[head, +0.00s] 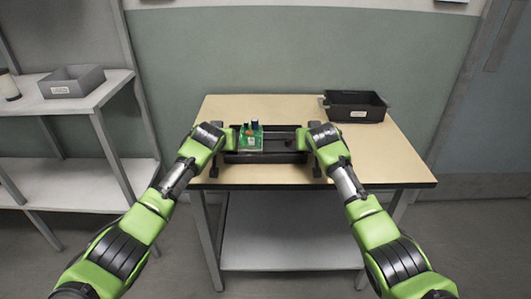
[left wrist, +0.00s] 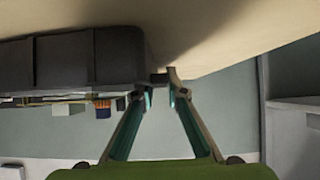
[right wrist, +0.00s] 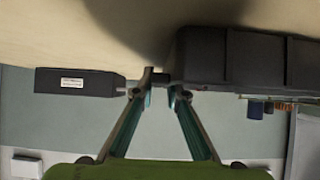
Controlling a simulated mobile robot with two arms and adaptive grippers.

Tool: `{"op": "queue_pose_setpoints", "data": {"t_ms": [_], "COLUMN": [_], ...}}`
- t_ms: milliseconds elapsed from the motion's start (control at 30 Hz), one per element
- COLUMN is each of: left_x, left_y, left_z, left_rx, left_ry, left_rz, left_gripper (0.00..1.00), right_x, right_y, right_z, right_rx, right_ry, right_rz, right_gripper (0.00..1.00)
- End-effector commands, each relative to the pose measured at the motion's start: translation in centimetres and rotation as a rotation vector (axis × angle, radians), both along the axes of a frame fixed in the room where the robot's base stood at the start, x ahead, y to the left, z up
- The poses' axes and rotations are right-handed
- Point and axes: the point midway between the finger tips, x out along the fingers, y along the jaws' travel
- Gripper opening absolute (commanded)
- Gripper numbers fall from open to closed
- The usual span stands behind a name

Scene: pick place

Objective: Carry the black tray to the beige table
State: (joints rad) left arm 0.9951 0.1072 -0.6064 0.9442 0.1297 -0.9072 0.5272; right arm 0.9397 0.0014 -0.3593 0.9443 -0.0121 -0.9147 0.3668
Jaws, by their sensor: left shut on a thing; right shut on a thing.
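The black tray (head: 265,158) is between my two grippers at the front middle of the beige table (head: 375,165). It carries a green circuit board and other small parts. I cannot tell whether its underside touches the table or hangs just above it. My left gripper (head: 229,139) is shut on the tray's left end; the left wrist view shows its fingertips (left wrist: 165,82) at a small handle on the tray wall (left wrist: 80,60). My right gripper (head: 304,139) is shut on the right end; the right wrist view shows its fingertips (right wrist: 159,82) there, beside the tray wall (right wrist: 250,60).
A second black tray (head: 356,114) with a white label stands at the back right of the table. A grey shelf (head: 75,100) at the left holds a grey bin (head: 72,82) and a cylinder (head: 9,86). The table's back left and front right are clear.

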Motion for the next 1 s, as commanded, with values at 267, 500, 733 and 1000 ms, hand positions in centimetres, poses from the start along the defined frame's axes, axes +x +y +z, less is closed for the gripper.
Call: {"op": "queue_pose_setpoints", "data": {"t_ms": [267,500,733,1000], "left_x": [0.0,-0.1,-1.2,-4.1], "left_y": [0.1,0.0,0.0,0.0], "left_z": [-0.2,-0.2,0.6,2.6], "left_rx": [0.001,0.000,-0.001,-0.001], "left_ry": [0.000,0.000,-0.002,-0.002], "left_rz": [0.000,0.000,-0.001,-0.001], "left_gripper": [0.30,0.30,0.30,0.30], "right_x": [0.0,0.0,0.0,0.0], "right_y": [-0.1,0.0,0.0,0.0], "right_z": [-0.3,-0.3,-0.3,-0.3], "right_rx": [-0.001,0.000,0.000,0.000], "right_ry": [0.001,0.000,0.000,0.000], "right_rz": [0.000,0.000,0.000,0.000], "right_gripper": [0.30,0.30,0.30,0.30]}}
